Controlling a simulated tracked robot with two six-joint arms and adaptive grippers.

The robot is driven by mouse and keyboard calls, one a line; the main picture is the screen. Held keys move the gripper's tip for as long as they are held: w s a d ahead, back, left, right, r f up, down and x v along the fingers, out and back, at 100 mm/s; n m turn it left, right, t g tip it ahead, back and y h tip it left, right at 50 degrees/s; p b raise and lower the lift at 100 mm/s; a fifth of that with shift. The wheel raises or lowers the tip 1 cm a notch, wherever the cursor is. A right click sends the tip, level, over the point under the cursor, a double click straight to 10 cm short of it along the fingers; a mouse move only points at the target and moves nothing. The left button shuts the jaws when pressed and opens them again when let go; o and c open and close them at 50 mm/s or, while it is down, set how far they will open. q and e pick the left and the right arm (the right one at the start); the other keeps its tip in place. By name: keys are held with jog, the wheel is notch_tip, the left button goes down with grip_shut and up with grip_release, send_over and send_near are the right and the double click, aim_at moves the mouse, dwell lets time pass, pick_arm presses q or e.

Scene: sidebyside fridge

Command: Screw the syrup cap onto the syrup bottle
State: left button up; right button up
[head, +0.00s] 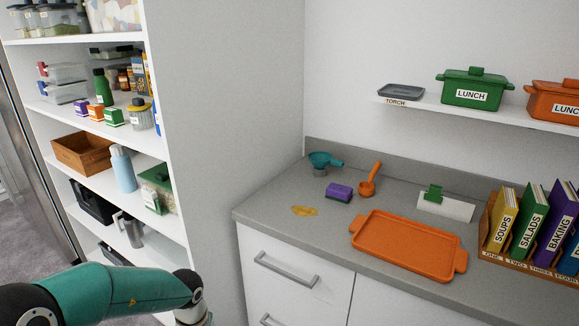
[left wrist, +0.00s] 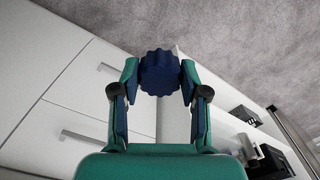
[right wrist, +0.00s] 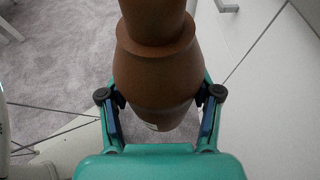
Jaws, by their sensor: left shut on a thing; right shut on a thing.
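The syrup cap (left wrist: 159,72), dark blue with a scalloped rim, is held between the fingertips of my left gripper (left wrist: 159,82) in the left wrist view. The syrup bottle (right wrist: 157,70), brown and rounded with a narrower upper part, is in the right wrist view. My right gripper (right wrist: 157,100) is shut on its wide body, one finger on each side. The bottle's top end runs out of the picture, so its mouth is hidden. The cap and bottle do not appear together in any view. Neither gripper shows in the head view; only my left arm does, at the lower left.
A grey counter (head: 285,235) holds an orange tray (head: 405,245), a purple sponge (head: 339,192), an orange scoop (head: 369,182) and a yellow spill (head: 304,210). White drawers (head: 285,270) are below it. An open shelf unit (head: 165,185) with containers stands at the left. Grey floor shows in both wrist views.

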jog(key=w+a+f+n+g+y, duration=0.1)
jog(key=a+n+g, duration=0.3)
jog(key=a, duration=0.3)
jog(key=w+a+f+n+g+y, duration=0.1)
jog(key=a+n+g, duration=0.3)
jog(key=a, duration=0.4)
jog(key=shift+a+g+y, duration=0.2)
jog(key=shift+g+y, duration=0.1)
jog(key=shift+g, duration=0.3)
